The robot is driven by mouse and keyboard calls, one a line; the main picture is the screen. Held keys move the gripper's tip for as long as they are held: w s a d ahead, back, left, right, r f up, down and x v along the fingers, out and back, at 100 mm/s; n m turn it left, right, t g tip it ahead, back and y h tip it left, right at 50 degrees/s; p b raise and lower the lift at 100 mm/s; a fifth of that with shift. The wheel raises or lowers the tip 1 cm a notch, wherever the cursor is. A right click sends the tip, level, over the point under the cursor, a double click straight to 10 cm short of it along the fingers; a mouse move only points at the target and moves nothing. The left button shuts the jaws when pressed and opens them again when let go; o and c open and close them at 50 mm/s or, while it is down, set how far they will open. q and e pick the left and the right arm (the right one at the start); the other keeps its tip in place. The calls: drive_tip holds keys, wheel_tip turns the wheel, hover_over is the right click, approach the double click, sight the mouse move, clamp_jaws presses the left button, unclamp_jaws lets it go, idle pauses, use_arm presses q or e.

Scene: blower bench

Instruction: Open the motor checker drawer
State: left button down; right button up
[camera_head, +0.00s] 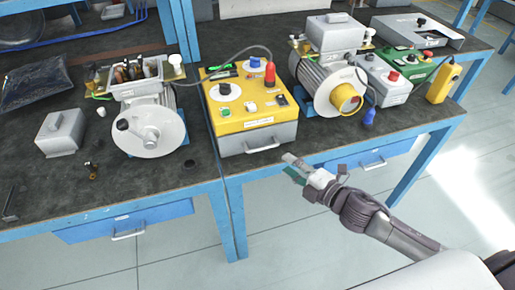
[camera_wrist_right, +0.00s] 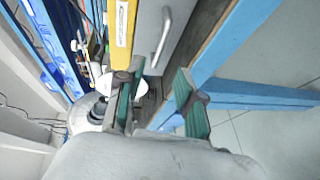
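The motor checker (camera_head: 243,103) is a yellow-topped box with knobs and a red plug, standing near the bench's front edge in the head view. Its grey drawer (camera_head: 235,144) forms the lower front and looks closed, with a metal handle (camera_head: 263,147). In the right wrist view the drawer front (camera_wrist_right: 150,22) and handle (camera_wrist_right: 161,38) show beyond the fingers. My right gripper (camera_head: 288,165) is just right of the handle and apart from it. In the wrist view the right gripper (camera_wrist_right: 158,75) has its green-padded fingers spread and nothing between them. My left gripper is out of view.
An opened motor (camera_head: 150,125) stands left of the checker, and another motor (camera_head: 325,80) with a yellow cap stands right. Blue bench drawers (camera_head: 130,220) are below the tabletop. A grey box (camera_head: 60,133) sits at left. The floor in front is clear.

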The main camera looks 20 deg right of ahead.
sight(264, 147)
drive_tip(key=x, duration=1.1)
drive_tip(key=shift+w+a+f+p, duration=0.1)
drive_tip(key=shift+w+f+p, duration=0.05)
drive_tip(key=shift+w+p, duration=0.15)
drive_tip(key=shift+s, duration=0.1)
drive_tip(key=shift+c, duration=0.2)
clamp_jaws()
